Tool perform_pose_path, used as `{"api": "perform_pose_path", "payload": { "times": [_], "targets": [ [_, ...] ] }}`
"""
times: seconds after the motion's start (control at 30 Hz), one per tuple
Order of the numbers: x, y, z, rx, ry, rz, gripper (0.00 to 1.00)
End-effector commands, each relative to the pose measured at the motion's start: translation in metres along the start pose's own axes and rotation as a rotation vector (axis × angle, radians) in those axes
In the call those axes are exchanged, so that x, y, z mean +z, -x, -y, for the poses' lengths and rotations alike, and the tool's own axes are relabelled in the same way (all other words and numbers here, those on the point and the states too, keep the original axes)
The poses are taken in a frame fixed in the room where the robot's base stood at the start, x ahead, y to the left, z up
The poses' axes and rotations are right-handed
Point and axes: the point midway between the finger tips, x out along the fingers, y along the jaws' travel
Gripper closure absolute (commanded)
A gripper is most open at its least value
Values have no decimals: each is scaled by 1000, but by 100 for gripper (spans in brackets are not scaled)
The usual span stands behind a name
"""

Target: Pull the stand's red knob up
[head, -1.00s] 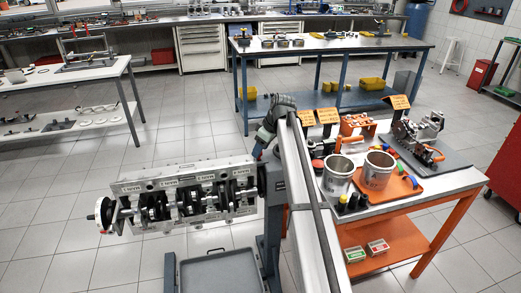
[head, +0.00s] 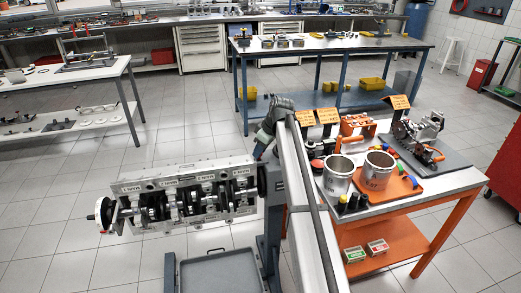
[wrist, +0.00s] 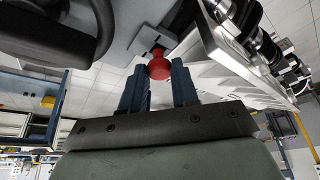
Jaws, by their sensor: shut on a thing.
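The red knob (wrist: 159,66) of the stand shows in the wrist view, between the tips of my gripper (wrist: 159,85). My gripper's two dark blue fingers are shut on the knob from either side. In the head view the engine stand (head: 272,205) is a grey post holding the engine block (head: 185,193) with its crankshaft. The block's pale side (wrist: 225,65) lies close to the right of the knob in the wrist view.
A dark rounded part (wrist: 60,35) is near the fingers at upper left in the wrist view. An orange-framed bench (head: 430,195) with cylinders and tools stands right of my arm. A grey tray (head: 220,272) is below the block. Open floor lies left.

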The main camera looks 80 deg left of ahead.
Motion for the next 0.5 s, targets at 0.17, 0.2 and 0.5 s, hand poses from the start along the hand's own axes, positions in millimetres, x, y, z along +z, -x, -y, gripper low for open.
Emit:
{"api": "perform_pose_path", "payload": {
  "times": [0.17,0.2,0.5],
  "targets": [
    [0,0,0,0,0,0,100],
    [0,0,0,0,0,0,100],
    [-5,11,-1,2,0,-1,100]
  ]
}}
